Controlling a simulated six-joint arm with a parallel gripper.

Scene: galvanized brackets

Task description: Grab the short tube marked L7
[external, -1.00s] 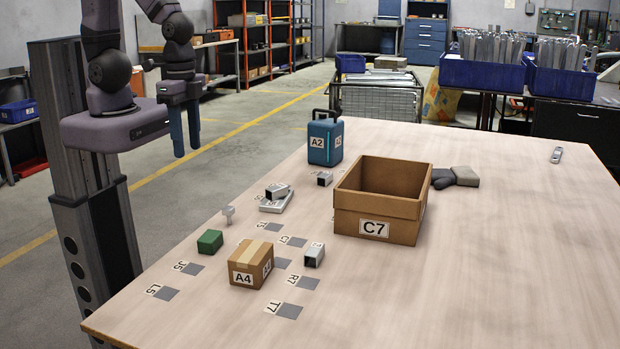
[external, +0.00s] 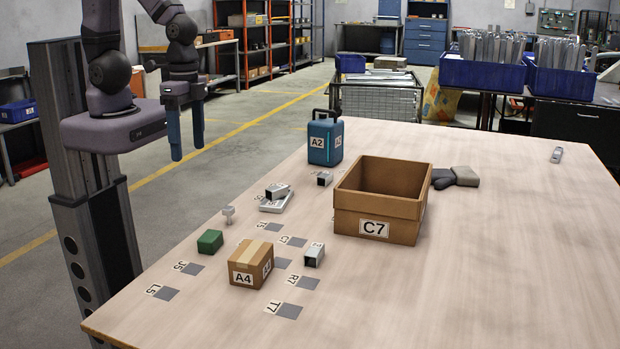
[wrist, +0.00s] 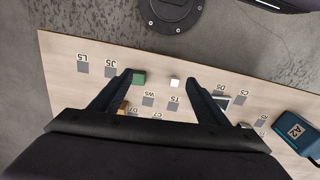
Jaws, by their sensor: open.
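My gripper (external: 187,154) is open and empty, high off the left edge of the table; its two fingers also show in the wrist view (wrist: 158,77). Three short square metal tubes are in the external view: one (external: 314,255) right of the A4 box, one (external: 277,190) resting on a flat metal piece (external: 279,203), and one (external: 324,179) below the blue case. The tube by the box has a small label that I cannot read. I cannot tell which tube is marked L7.
The open C7 carton (external: 375,229) stands mid-table. Dark gloves (external: 460,177) lie behind the carton. The table's right side is mostly clear.

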